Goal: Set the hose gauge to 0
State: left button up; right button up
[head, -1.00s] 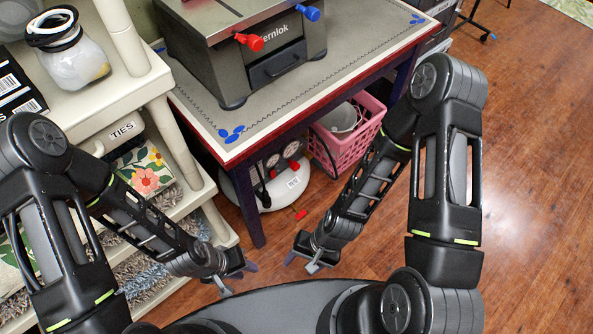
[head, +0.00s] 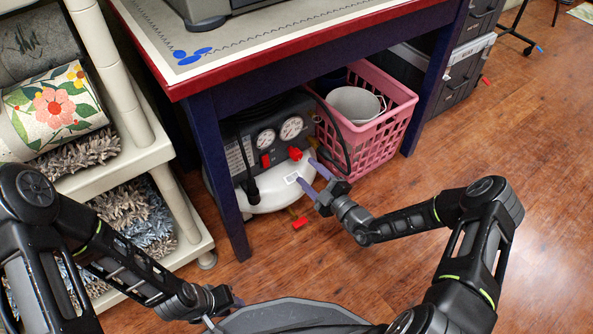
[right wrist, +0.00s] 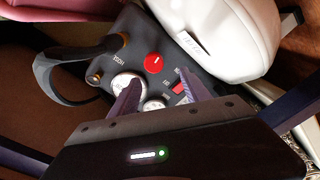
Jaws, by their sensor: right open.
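The air compressor (head: 272,192), with a white tank and dark panel, stands on the floor under the table. Its panel carries a larger gauge (head: 291,128) and a smaller gauge (head: 265,138); needle readings are too small to tell. A red round knob (head: 295,153) and a red switch (head: 266,160) sit below them. In the right wrist view the knob (right wrist: 154,63) lies beyond my open right gripper (right wrist: 158,82), whose fingers partly cover the gauges. My right gripper (head: 309,171) is in front of the panel, apparently not holding anything. My left gripper (head: 232,302) is low near my base; its jaws are unclear.
The table leg (head: 220,175) stands left of the compressor, and the tabletop overhangs it. A pink basket (head: 385,140) with a bucket stands right of it. A black hose (head: 335,130) loops between them. A shelf (head: 160,150) is at left. Open floor lies at right.

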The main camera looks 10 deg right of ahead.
aim_at(299, 158)
jog(key=shift+w+d+m+t+h, duration=0.3)
jog(key=shift+d+m+h, duration=0.15)
jog(key=shift+d, duration=0.2)
jog(key=shift+f+y, duration=0.1)
jog(key=shift+y, duration=0.15)
jog(key=shift+w+a+f+b, duration=0.1)
jog(key=shift+w+a+b, duration=0.2)
jog(key=shift+w, duration=0.25)
jog(key=b+x, duration=0.2)
jog(key=x, duration=0.4)
jog(key=shift+d+b, duration=0.1)
jog(key=shift+b, duration=0.25)
jog(key=shift+w, duration=0.25)
jog(key=shift+c, duration=0.3)
